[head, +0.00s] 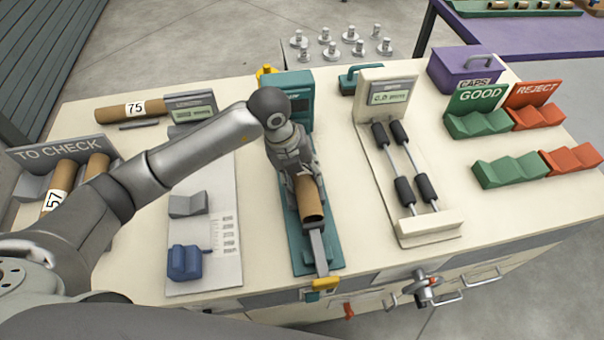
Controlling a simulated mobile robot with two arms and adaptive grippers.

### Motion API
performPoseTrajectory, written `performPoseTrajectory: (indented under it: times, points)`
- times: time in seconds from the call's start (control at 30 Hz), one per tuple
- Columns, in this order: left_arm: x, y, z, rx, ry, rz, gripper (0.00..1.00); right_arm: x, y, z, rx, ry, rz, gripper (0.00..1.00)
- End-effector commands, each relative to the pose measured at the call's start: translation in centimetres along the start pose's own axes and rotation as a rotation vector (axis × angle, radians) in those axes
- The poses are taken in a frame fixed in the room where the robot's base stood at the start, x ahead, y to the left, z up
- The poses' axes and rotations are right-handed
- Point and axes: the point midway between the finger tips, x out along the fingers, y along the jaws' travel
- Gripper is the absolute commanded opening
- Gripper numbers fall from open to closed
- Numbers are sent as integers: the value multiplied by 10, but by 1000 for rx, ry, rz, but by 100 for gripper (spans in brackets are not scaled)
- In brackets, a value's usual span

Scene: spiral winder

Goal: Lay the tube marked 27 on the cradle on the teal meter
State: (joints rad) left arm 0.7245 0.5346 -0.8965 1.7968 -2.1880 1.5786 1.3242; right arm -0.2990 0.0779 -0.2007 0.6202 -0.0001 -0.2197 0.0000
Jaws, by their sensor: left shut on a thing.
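The teal meter (321,258) stands near the middle of the table, a long narrow base with a taller teal block at its far end. My left gripper (303,180) is over its base, shut on a brown cardboard tube (312,207). The tube lies roughly along the base, with its open end facing the near side. No number shows on it, and my gripper hides its far part. The cradle is hidden under the tube and gripper, so I cannot tell whether the tube touches it. My right gripper is not in view.
Left are the TO CHECK rack (60,151) with tubes, one marked 57, and a tube marked 75 (110,112) on a scale. A blue block (184,262) on a white plate and a roller gauge (430,229) flank the meter. GOOD (478,122) and REJECT trays (538,117) stand right.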

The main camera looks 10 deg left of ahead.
Motion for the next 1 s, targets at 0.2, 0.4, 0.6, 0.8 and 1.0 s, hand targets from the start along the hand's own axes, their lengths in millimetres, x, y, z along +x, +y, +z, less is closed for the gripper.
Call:
performPoseTrajectory:
  times: [0.2,0.4,0.6,0.8,1.0]
  points:
    - [9,7,-5,-2,16,20,57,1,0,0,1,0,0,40]
    - [7,6,-4,-2,14,17,68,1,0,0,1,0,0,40]
    - [5,5,-4,-2,11,14,68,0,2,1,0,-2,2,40]
    - [-11,3,-2,0,6,9,68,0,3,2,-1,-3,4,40]
    - [-52,3,-1,0,5,10,68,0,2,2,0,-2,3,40]
